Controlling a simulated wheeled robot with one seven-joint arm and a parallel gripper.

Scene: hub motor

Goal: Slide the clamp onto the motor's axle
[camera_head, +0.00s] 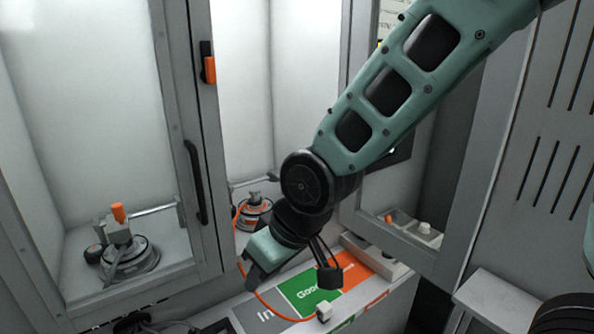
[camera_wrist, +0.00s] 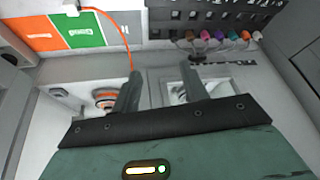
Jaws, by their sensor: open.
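A motor (camera_head: 255,212) with an orange ring stands in the middle bay, with an orange cable running from it. In the wrist view the motor (camera_wrist: 105,98) shows beyond and left of my left finger, partly covered by it. My gripper (camera_wrist: 161,77) is open, with nothing visible between its fingers. In the head view my gripper (camera_head: 258,272) hangs in front of the middle bay, pointing down, its fingers hard to make out. Another round device (camera_head: 130,258) with an orange-topped part stands behind the left glass door. I cannot make out which part is the clamp.
A grey, green and orange labelled mat (camera_head: 308,290) lies in front, with a white connector (camera_head: 324,311) on the cable. A tray (camera_head: 405,228) with small parts sits at the right. The left door's frame and handle (camera_head: 195,180) stand close to the middle bay. Coloured knobs (camera_wrist: 218,36) line a dark rack.

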